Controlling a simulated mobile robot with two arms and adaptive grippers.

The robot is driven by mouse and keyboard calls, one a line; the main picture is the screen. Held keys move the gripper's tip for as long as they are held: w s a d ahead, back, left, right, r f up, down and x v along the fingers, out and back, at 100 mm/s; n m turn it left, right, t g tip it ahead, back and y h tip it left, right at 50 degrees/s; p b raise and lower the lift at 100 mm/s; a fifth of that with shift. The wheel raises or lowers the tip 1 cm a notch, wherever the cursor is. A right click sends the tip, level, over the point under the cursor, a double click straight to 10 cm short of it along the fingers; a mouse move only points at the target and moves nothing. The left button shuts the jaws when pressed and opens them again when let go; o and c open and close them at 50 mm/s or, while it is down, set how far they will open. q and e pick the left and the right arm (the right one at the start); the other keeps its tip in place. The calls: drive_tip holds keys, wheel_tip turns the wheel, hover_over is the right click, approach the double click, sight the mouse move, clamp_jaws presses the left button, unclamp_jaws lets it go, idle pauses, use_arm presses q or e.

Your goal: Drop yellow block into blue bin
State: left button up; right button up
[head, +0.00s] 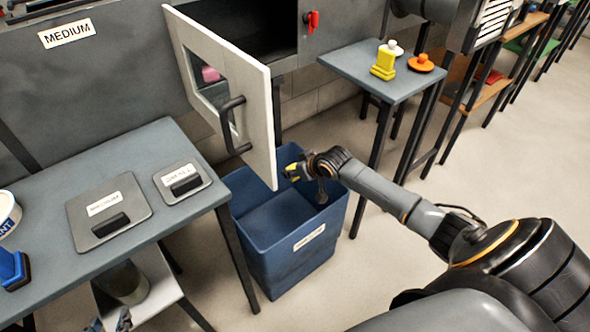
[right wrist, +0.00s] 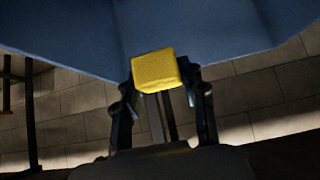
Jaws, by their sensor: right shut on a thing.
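The yellow block (right wrist: 156,72) is between the fingers of my right gripper (right wrist: 160,88) in the right wrist view. The gripper is shut on it. In the head view, a small yellow part of the block (head: 291,173) shows at the right gripper (head: 298,170), by the upper rim of the blue bin (head: 290,262). The block overlaps the bin's blue wall in the wrist view; its exact height over the bin is unclear. The bin stands on the floor, and its visible inside looks empty. A bit of my left gripper (head: 110,322) shows at the bottom left; its fingers are unclear.
An open white door (head: 262,110) with a black handle hangs beside the bin's left rear. A grey table (head: 140,150) with two labelled lids stands left. A small table (head: 350,62) holding a yellow object (head: 384,62) and an orange one (head: 421,63) stands right.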

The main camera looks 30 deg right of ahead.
drive_tip(key=o, duration=0.8)
drive_tip(key=shift+s, duration=0.1)
drive_tip(key=v, duration=1.1)
drive_tip(key=shift+s+r, duration=0.25)
drive_tip(key=shift+r, duration=0.05)
